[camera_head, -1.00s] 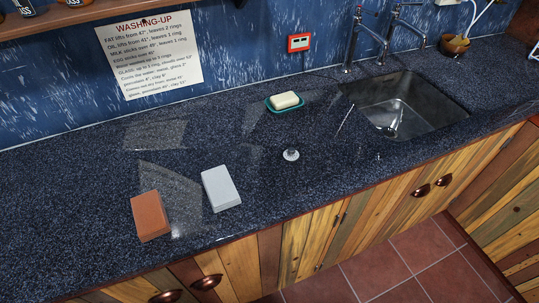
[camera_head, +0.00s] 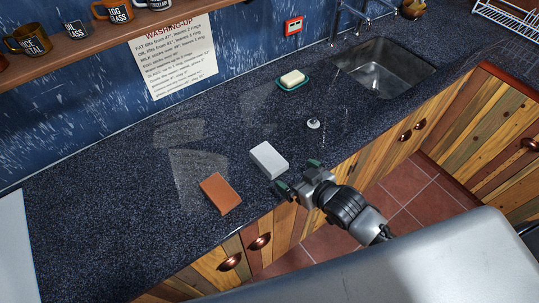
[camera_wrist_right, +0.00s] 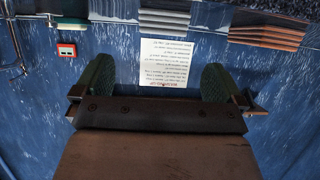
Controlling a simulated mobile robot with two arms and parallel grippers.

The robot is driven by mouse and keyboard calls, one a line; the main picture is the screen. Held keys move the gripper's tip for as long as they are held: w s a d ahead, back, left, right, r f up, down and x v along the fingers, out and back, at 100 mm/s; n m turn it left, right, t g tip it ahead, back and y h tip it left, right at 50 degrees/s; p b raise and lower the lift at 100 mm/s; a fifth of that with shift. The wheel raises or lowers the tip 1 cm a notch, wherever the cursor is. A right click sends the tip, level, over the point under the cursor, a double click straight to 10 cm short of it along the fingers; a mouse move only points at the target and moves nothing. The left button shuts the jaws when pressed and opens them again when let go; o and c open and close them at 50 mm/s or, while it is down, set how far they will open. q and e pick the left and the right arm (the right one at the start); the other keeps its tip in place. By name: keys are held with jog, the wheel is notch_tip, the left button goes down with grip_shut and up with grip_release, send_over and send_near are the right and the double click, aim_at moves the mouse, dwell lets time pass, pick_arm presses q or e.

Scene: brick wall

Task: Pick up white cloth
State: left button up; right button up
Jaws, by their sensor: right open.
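The white cloth (camera_head: 269,159) looks like a flat, pale rectangular block lying on the dark speckled counter (camera_head: 110,190), near its front edge. My right gripper (camera_head: 298,176) is just in front of and to the right of it, at the counter's front edge. Its two fingers are apart with nothing between them. In the right wrist view the open gripper (camera_wrist_right: 157,84) shows with the wall behind it, and the cloth is not seen there. My left gripper is not in view.
An orange-brown block (camera_head: 220,193) lies left of the cloth. A soap on a teal dish (camera_head: 292,80), a small metal plug (camera_head: 313,124) and the sink (camera_head: 385,68) are farther right. A shelf with several mugs (camera_head: 75,29) is above.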

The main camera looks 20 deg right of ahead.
aim_at(270, 158)
jog(key=shift+w+r, duration=0.25)
jog(key=shift+w, duration=0.15)
jog(key=shift+t+y, duration=0.3)
jog(key=x, duration=0.4)
jog(key=shift+w+a+p, duration=0.25)
jog(key=shift+a+p, duration=0.05)
jog(key=shift+p, duration=0.05)
jog(key=shift+f+p+x, duration=0.15)
jog(key=shift+p+x, duration=0.2)
jog(key=shift+x, duration=1.15)
jog(key=shift+f+p+x, duration=0.15)
jog(key=shift+p+x, duration=0.2)
jog(key=shift+x, duration=1.15)
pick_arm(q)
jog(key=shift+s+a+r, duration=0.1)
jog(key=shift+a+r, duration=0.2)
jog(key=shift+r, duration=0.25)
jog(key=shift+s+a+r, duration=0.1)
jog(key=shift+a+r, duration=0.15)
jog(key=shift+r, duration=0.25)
pick_arm(e)
jog(key=shift+s, duration=0.2)
jog(key=shift+r, duration=0.1)
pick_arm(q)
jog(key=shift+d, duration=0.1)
pick_arm(e)
jog(key=c, duration=1)
